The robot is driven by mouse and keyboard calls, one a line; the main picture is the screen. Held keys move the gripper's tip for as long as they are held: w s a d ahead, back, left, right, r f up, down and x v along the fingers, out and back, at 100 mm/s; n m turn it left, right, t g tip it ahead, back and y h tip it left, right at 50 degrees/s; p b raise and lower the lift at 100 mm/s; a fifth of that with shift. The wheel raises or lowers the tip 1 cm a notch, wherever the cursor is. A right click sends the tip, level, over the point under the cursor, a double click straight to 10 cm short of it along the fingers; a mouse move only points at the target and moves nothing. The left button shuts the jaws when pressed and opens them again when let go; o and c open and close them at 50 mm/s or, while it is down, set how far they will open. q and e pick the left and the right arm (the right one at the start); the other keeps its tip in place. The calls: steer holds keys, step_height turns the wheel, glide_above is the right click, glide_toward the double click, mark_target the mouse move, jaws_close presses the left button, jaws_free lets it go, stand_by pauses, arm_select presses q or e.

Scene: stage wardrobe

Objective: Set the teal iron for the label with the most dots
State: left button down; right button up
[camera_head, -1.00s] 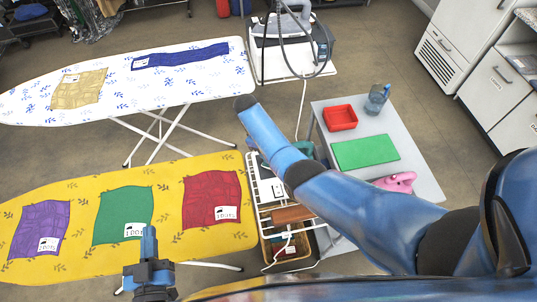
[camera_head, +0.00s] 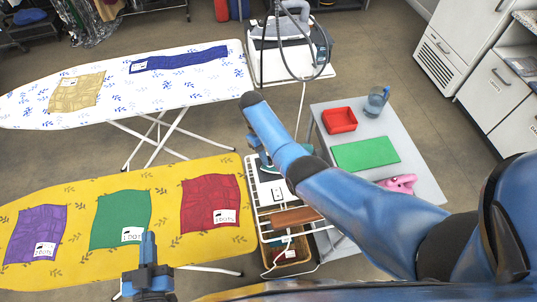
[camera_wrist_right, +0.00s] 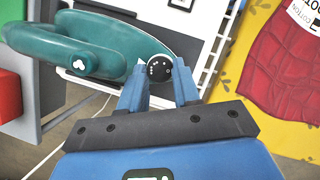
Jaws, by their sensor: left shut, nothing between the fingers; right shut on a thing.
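The teal iron (camera_wrist_right: 95,45) fills the upper left of the right wrist view. Its round black dial (camera_wrist_right: 158,72) has white dots, and a white pointer mark sits just left of it. My right gripper (camera_wrist_right: 160,82) is shut on the dial. In the head view my right arm hides most of the iron. My left gripper (camera_head: 148,245) is shut and empty, low in the head view.
A wire-topped stand (camera_head: 262,212) with a basket (camera_head: 285,252) below stands beside the yellow board. A white ironing board (camera_head: 120,95) with two cloths stands behind.

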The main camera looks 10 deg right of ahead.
steer(key=o, duration=1.1)
steer(key=shift+w+a+r, duration=0.1)
steer(key=shift+w+r, duration=0.15)
steer(key=shift+r, duration=0.3)
steer(key=shift+p+v, duration=0.5)
steer(key=shift+v, duration=4.25)
